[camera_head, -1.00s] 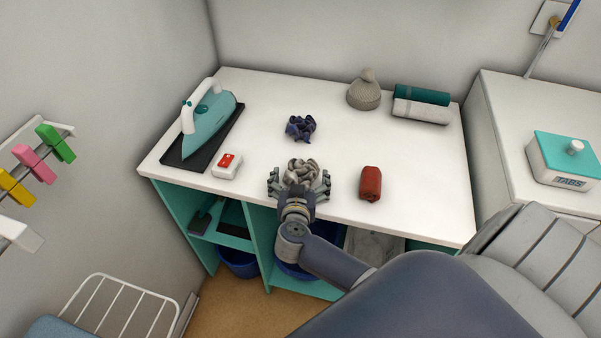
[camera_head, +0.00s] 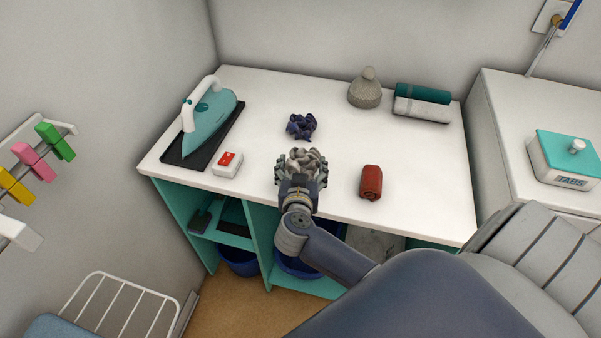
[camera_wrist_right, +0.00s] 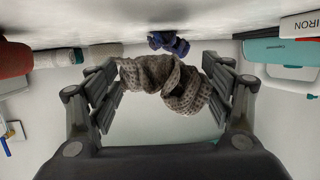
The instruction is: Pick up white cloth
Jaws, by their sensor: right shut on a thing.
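The white cloth (camera_head: 303,160) is a crumpled, pale grey-white knitted bundle at the front middle of the white tabletop. It shows larger and greyer in the right wrist view (camera_wrist_right: 170,84). My right gripper (camera_head: 301,172) is shut on it, with a finger on each side. In the right wrist view the fingers (camera_wrist_right: 168,90) flank the cloth, which bulges between them. I cannot tell whether the cloth still touches the table. My left gripper is not in view.
A dark blue crumpled cloth (camera_head: 301,126) lies just behind, and a red rolled cloth (camera_head: 371,182) lies to the right. A red-and-white box (camera_head: 228,164) and an iron (camera_head: 208,122) stand left. A knitted hat (camera_head: 366,90) and rolled towels (camera_head: 422,108) are at the back right.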

